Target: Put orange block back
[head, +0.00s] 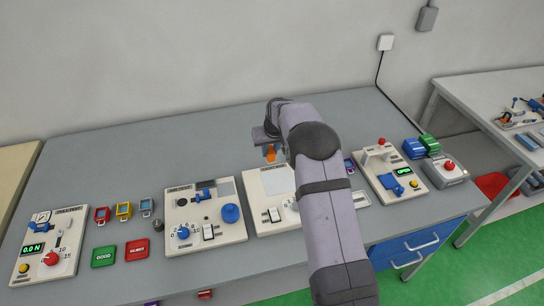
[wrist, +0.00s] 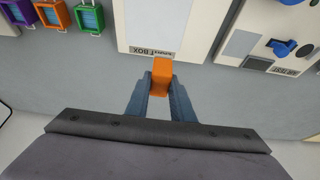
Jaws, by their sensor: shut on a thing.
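The orange block (wrist: 161,78) is held between the two fingers of my gripper (wrist: 160,88) in the wrist view. In the head view the orange block (head: 270,153) hangs under my gripper (head: 268,148), beside the arm and near the back edge of a white panel (head: 265,182). My gripper is shut on the block. In the wrist view the same panel, lettered partly as a box, lies just past the block. My arm hides part of that panel in the head view.
A panel with a blue knob (head: 231,213) stands to the left. Small red, yellow and blue frames (head: 124,210) and green and red pads (head: 104,256) lie further left. A panel with a green display (head: 405,172) is at right. The grey table behind is clear.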

